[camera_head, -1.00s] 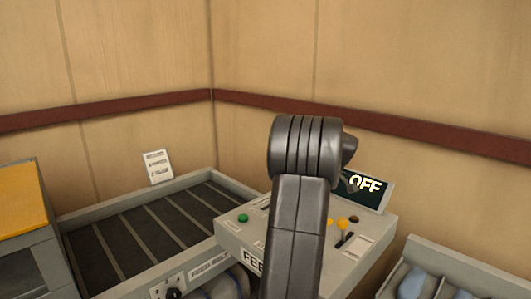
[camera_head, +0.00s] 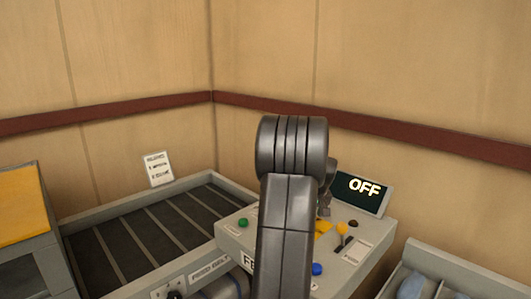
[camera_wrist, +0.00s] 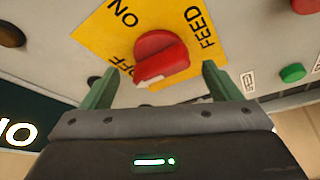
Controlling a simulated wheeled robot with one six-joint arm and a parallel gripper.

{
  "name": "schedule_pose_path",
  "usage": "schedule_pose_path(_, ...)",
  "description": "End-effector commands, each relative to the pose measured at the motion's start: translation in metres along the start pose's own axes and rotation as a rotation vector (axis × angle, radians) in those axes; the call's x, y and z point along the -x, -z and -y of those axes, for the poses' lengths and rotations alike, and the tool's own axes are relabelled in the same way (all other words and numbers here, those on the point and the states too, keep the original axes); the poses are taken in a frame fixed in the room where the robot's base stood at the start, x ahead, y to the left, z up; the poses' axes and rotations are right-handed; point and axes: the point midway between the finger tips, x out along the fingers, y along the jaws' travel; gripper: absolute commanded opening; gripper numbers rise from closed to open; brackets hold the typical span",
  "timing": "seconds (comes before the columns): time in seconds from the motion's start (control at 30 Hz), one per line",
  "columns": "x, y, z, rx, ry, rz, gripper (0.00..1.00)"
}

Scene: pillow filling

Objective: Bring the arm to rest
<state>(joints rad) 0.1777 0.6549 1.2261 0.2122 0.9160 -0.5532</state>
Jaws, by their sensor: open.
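My gripper (camera_wrist: 160,69) is open in the wrist view, its two green fingers apart. A red rotary knob (camera_wrist: 161,56) on a yellow plate (camera_wrist: 101,40) marked ON, OFF and FEED shows beyond and between the fingers; I cannot tell how close they are. The knob's white mark is on the side near OFF. In the head view my arm rises in front of the grey control panel (camera_head: 236,229) and hides the knob. Only a small dark part of my wrist shows right of the arm. The display (camera_head: 362,194) reads OFF.
A slatted conveyor bed (camera_head: 143,238) lies left of the panel. A yellow-topped box (camera_head: 20,206) stands at the far left. A grey bin (camera_head: 455,268) with bluish contents is at lower right. Wooden walls with a red rail (camera_head: 430,137) close the corner behind.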

Motion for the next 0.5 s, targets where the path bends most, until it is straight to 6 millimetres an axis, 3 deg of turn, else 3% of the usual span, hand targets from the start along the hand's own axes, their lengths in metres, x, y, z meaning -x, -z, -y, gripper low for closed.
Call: schedule_pose_path(0.5, 0.0, 0.0002, 0.0021, -0.271, -0.113, 0.0, 0.84)
